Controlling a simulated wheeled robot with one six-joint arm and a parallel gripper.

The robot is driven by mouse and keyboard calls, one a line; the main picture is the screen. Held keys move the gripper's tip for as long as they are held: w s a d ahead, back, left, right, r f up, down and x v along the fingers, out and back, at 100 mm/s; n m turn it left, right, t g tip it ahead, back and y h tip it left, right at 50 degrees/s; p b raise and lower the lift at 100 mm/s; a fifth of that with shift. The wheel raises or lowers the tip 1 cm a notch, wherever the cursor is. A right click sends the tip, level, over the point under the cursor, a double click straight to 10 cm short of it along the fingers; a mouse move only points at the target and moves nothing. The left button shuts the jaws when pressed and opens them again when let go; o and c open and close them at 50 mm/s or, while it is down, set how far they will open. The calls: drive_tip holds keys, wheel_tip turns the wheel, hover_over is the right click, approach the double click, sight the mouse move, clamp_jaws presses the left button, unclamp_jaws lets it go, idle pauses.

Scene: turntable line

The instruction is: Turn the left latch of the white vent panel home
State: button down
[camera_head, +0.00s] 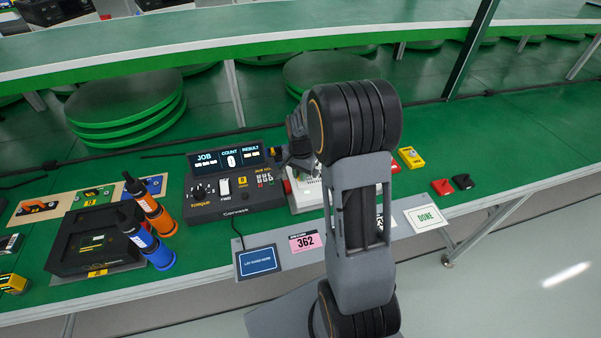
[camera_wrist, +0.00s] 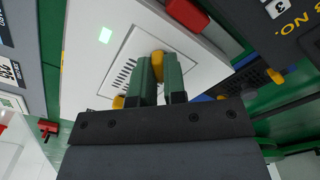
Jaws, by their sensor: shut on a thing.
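The white vent panel (camera_wrist: 106,56), with dark slots in its face, fills the middle of the wrist view. In the head view the white panel (camera_head: 306,194) shows only in part behind my arm. My gripper (camera_wrist: 159,70) has its green fingers close together at the panel face, shut on a yellow latch (camera_wrist: 157,57) that shows between the fingertips. The fingers hide most of this latch, so its angle cannot be told. Another yellow piece (camera_wrist: 118,102) shows left of the fingers. In the head view my arm hides my fingertips.
A red block (camera_wrist: 187,14) is close above the fingers in the wrist view. A dark control box (camera_head: 235,190) stands left of the panel. Blue (camera_head: 160,256) and orange (camera_head: 160,219) handheld tools stand further left. The green bench (camera_head: 520,145) is clear at the far right.

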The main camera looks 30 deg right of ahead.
drive_tip(key=shift+m, duration=0.5)
drive_tip(key=c, duration=1.2)
unclamp_jaws()
drive_tip(key=shift+o, duration=0.2)
drive_tip(key=shift+r, duration=0.1)
wheel_tip(320, 180, up, 14)
drive_tip(key=shift+f+p, duration=0.2)
drive_tip(key=shift+p, duration=0.25)
